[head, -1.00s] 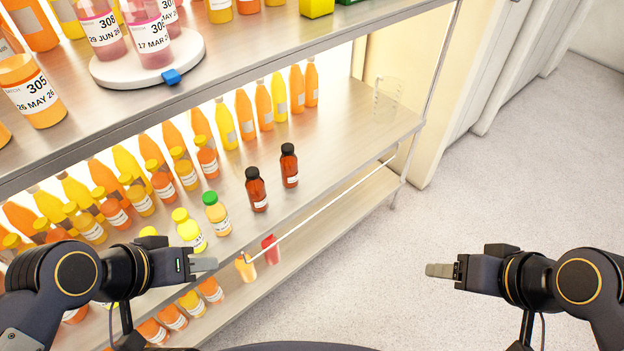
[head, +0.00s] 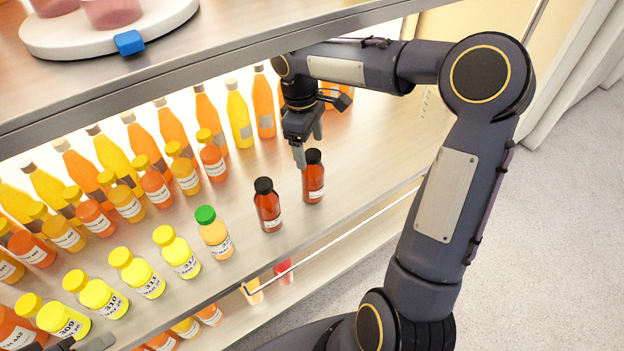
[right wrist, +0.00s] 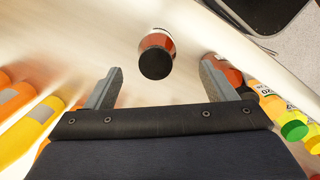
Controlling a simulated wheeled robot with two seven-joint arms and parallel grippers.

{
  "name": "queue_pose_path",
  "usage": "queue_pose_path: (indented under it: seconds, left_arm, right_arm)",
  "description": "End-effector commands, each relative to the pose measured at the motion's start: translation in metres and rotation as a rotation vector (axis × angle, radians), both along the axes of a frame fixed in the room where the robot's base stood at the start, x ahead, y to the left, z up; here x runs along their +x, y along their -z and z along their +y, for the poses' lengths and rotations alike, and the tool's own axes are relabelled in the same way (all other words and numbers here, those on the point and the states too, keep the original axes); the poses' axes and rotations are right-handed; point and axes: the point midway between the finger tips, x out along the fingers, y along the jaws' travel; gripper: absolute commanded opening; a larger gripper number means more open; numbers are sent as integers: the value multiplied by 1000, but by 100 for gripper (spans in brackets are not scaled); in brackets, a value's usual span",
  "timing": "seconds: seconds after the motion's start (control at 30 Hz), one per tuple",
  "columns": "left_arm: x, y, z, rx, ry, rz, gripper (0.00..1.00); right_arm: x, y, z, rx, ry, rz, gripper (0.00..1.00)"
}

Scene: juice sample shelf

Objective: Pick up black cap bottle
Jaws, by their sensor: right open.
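Two brown bottles with black caps stand upright on the lit shelf in the head view. One (head: 267,209) is left, beside a green-capped bottle; the other (head: 313,182) is right. My right gripper (head: 308,147) is open and empty, just behind and above the right bottle. In the right wrist view, that bottle (right wrist: 158,40) shows centred between the open fingers (right wrist: 160,67), slightly beyond their tips. The other brown bottle (right wrist: 229,71) is partly hidden by the right finger. Only a sliver of my left gripper (head: 88,344) shows at the head view's bottom left edge.
Rows of yellow and orange bottles fill the shelf (head: 365,180) on the left and back. A green-capped bottle (head: 213,233) stands near the front edge. The upper shelf (head: 230,45) overhangs my right arm. The shelf's right end is bare.

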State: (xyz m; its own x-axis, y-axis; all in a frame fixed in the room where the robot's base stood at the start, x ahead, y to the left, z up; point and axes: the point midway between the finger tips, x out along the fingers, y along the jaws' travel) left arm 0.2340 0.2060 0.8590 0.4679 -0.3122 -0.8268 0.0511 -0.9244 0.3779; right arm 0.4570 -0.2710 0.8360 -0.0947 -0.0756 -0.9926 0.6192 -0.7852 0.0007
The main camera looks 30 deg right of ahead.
Motion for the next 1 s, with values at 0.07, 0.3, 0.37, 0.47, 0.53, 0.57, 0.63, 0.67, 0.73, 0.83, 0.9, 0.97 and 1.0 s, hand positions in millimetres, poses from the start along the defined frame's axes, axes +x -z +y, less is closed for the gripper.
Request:
queue_pose_path:
  seconds: [0.07,0.3,0.37,0.47,0.53,0.57,0.63,0.67,0.73,0.83,0.9,0.97,1.0]
  left_arm:
    - [0,3,0,0,0,0,36]
    - [0,8,0,0,0,0,36]
    - [0,10,0,0,0,0,36]
    - [0,14,0,0,0,0,36]
    - [0,16,0,0,0,0,36]
    - [0,16,0,0,0,0,36]
    - [0,17,0,0,0,0,36]
    - [0,16,0,0,0,0,36]
    - [0,16,0,0,0,0,36]
    - [0,16,0,0,0,0,36]
    - [0,16,0,0,0,0,36]
    - [0,16,0,0,0,0,36]
    - [0,16,0,0,0,0,36]
  right_arm:
    - [0,11,-1,1,-1,4,77]
    - [-1,32,-3,2,-1,1,77]
    - [-2,41,-5,2,-1,4,77]
    - [-1,57,-8,3,1,4,77]
    - [-3,67,-9,1,0,3,77]
    - [-3,70,-9,2,0,3,77]
    - [-3,74,-9,2,0,1,77]
    - [-3,74,-9,1,0,0,77]
    - [-3,73,-9,1,1,-1,77]
    - [-3,73,-9,1,1,-1,77]
    - [-3,73,-9,1,1,-1,68]
    - [-3,73,-9,1,1,-1,60]
    - [-3,73,-9,1,1,-1,55]
